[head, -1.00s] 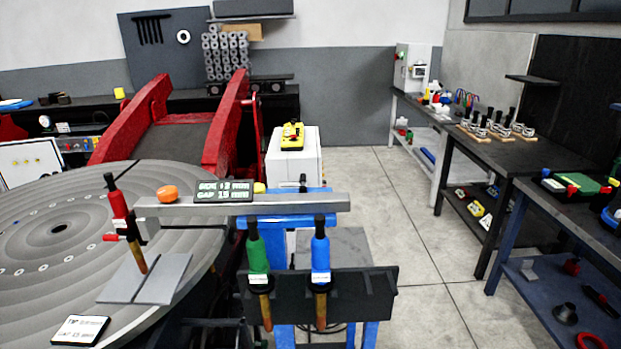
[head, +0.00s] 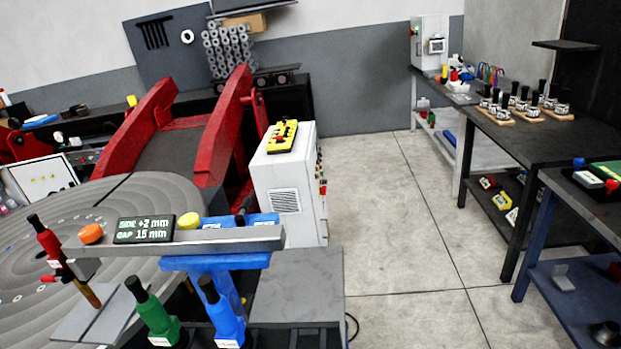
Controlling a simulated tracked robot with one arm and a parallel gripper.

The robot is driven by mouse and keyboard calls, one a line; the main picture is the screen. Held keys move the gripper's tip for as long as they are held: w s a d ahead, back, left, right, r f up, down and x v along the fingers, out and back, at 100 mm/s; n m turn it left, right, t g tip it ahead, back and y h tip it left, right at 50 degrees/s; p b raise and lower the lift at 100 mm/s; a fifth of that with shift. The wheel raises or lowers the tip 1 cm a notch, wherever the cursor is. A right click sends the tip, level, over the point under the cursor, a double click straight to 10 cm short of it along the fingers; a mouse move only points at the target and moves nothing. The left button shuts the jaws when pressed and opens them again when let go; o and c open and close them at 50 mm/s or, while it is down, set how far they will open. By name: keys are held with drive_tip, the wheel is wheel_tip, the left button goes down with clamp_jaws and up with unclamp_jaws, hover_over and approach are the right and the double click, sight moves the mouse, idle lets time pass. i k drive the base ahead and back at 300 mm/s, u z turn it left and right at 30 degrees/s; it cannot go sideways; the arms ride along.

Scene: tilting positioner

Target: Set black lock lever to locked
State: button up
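A small black lever-like part (head: 243,207) stands at the blue bracket (head: 215,262), behind the grey bar (head: 190,240). It may be the black lock lever; it is partly hidden by the bar, and I cannot tell its position. The bar carries a display (head: 144,229) reading SIDE +2 mm, GAP 15 mm, with an orange knob (head: 91,233) and a yellow knob (head: 188,220) beside it. A red-handled torch-like tool (head: 48,240) is at the bar's left end, over a grey plate on the round table (head: 150,190). My gripper is not in view.
Green (head: 156,312) and blue (head: 226,318) black-topped tools stand in front of the bar. A white cabinet (head: 285,195) with a yellow pendant (head: 283,137) stands behind. Red arms (head: 225,125) rise at the back left. Workbenches (head: 535,135) line the right; the floor between is clear.

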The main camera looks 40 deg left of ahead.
sight(239, 219)
drive_tip(key=u, duration=0.35)
drive_tip(key=i, duration=1.25)
drive_tip(key=u, duration=0.85)
